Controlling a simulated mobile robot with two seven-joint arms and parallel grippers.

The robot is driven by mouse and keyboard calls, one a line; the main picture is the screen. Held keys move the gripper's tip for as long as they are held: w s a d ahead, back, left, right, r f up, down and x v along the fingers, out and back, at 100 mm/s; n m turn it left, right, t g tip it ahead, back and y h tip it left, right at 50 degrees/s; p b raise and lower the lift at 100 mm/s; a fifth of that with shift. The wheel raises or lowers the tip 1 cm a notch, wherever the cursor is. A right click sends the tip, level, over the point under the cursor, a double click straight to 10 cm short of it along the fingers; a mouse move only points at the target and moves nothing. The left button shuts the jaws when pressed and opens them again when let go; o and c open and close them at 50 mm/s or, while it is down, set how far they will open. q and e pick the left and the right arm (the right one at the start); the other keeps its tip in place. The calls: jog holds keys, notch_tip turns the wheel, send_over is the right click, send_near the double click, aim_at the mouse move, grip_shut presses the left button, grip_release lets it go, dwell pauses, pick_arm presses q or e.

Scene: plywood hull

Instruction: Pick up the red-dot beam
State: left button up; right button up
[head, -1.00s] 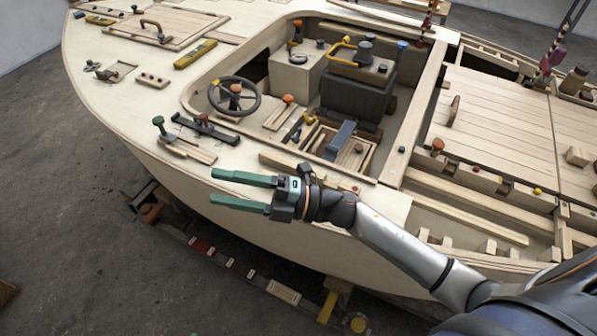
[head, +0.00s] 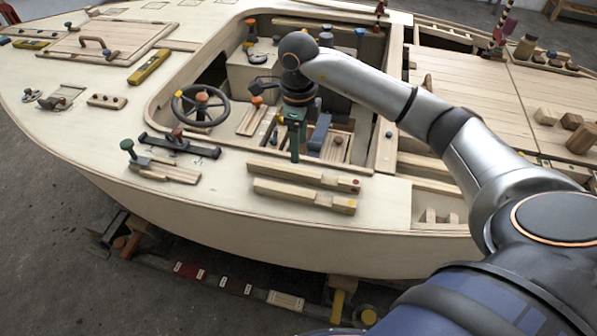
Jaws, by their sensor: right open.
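The red-dot beam (head: 300,172) is a pale wooden bar with a red dot at its right end. It lies flat on the near side deck of the hull, below the cockpit opening. A similar beam (head: 300,194) with a yellowish dot lies just in front of it, roughly parallel. My right gripper (head: 294,150) reaches over the cockpit with its green fingers pointing down, just behind the red-dot beam in the picture. It is open and empty, though its fingers are seen nearly edge-on. I cannot tell its height above the beam. My left gripper is not in view.
A steering wheel (head: 201,106) and a dark bar (head: 180,146) with a red knob are to the left. A blue block (head: 320,131) and a small wooden tray with a knob (head: 338,142) are right of the gripper. The deck's near edge is clear.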

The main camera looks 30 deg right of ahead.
aim_at(300, 170)
notch_tip(300, 170, down, 3)
jog(key=shift+f, duration=0.2)
jog(key=shift+d+f+p, duration=0.1)
jog(key=shift+f+p, duration=0.3)
jog(key=shift+f, duration=2.35)
jog(key=shift+c, duration=0.3)
grip_shut()
jog(key=shift+r, duration=0.1)
